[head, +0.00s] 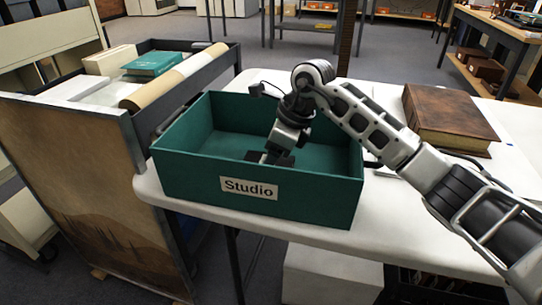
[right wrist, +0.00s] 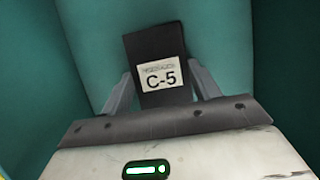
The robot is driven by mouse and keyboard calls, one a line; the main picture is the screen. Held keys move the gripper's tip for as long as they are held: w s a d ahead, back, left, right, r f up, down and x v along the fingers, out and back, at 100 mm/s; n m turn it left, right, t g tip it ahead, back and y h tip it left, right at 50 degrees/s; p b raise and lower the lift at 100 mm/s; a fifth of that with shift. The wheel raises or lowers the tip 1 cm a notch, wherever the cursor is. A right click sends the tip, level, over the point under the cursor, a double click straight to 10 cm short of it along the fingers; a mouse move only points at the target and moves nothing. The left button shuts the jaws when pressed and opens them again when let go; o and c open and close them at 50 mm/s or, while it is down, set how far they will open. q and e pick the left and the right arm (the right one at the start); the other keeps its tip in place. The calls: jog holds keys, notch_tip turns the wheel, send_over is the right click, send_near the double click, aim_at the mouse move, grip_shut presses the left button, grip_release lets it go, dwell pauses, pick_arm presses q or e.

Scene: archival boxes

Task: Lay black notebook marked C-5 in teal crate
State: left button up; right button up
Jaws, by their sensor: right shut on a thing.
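The teal crate (head: 205,190) stands on the white table and bears a label reading "Studio". My right gripper (head: 270,158) reaches down inside the crate. In the right wrist view, the black notebook (right wrist: 150,45) with a white C-5 label sits between the two fingers of my right gripper (right wrist: 160,90), which is shut on it. Teal crate surfaces surround the notebook there. In the head view the notebook is mostly hidden by the gripper and the crate's front wall. I cannot tell whether it touches the crate floor. My left gripper is not in view.
A large brown book (head: 450,115) lies on the white table (head: 255,222) to the right of the crate. A cart (head: 75,160) with a teal book (head: 153,64), a rolled tube (head: 170,82) and boxes stands close on the left. Shelves stand at the back.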

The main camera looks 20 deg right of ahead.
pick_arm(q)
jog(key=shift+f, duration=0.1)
pick_arm(e)
jog(key=shift+f, duration=0.1)
jog(key=o, duration=1)
jog(key=shift+d+r, duration=0.1)
jog(key=shift+r, duration=0.3)
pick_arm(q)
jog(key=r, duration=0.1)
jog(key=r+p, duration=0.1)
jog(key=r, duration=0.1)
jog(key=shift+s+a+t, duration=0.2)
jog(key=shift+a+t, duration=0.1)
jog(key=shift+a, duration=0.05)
pick_arm(e)
jog(key=v, duration=1.1)
jog(key=shift+s+r, duration=0.15)
jog(key=shift+r, duration=0.05)
jog(key=shift+d, duration=0.1)
